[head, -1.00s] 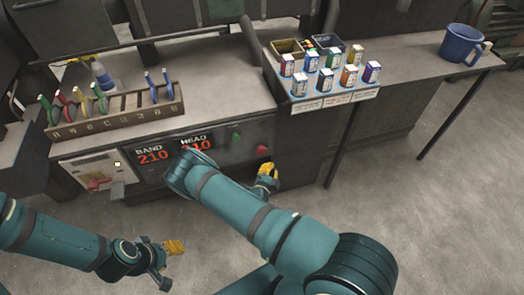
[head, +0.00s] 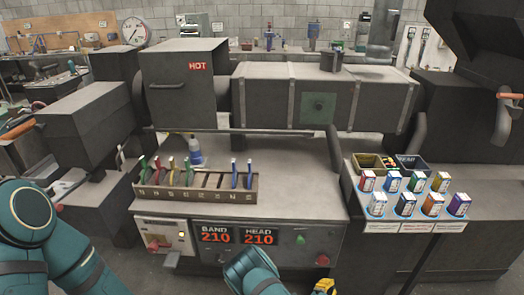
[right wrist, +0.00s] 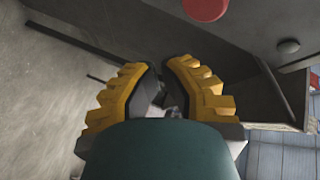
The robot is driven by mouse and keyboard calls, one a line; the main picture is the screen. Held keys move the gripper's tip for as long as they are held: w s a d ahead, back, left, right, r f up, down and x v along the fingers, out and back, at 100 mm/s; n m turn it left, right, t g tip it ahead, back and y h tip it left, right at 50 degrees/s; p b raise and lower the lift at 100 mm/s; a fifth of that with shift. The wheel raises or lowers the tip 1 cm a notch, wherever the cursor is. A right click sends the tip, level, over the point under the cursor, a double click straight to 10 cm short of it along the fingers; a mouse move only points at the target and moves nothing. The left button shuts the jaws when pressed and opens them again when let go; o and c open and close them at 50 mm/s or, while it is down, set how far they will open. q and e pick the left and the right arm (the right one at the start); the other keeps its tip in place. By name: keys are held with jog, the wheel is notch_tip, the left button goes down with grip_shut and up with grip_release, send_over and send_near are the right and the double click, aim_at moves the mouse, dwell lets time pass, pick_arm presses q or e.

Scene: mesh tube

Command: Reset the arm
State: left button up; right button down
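My right arm enters the head view at the bottom centre, in front of the machine's front panel. Its gripper (head: 325,287) shows as a bit of yellow at the bottom edge. In the right wrist view the two yellow ridged fingers of my right gripper (right wrist: 163,72) stand a little apart at the tips, with nothing held between them. They point past a dark machine side toward the grey floor. My left arm shows at the left of the head view, teal and bent. Its gripper is outside the picture.
The machine (head: 240,212) carries a rack (head: 197,197) of coloured-handled tools and a blue-white bottle (head: 196,152). Its panel reads BAND 210, HEAD 210, with a red button (head: 323,260). A side table (head: 445,240) holds several small boxes. A large housing marked HOT (head: 185,85) stands behind.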

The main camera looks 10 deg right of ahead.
jog(key=s+d+f+m+g, duration=0.1)
jog(key=s+f+m+g, duration=0.1)
jog(key=s+m+g, duration=1.1)
jog(key=s+a+m+g+y, duration=0.2)
jog(key=s+a+m+y, duration=0.3)
jog(key=s+a+m, duration=0.35)
jog(key=s+a+r+m+y, duration=0.25)
jog(key=a+m+y, duration=0.3)
jog(key=m, duration=0.45)
jog(key=w+a+r+m+t+y, duration=0.5)
jog(key=w+a+r+m, duration=0.3)
jog(key=m, duration=1.2)
notch_tip(320, 180, up, 2)
jog(key=shift+w+a+r+t, duration=0.2)
jog(key=shift+w+a+t, duration=0.1)
jog(key=shift+a+t, duration=0.45)
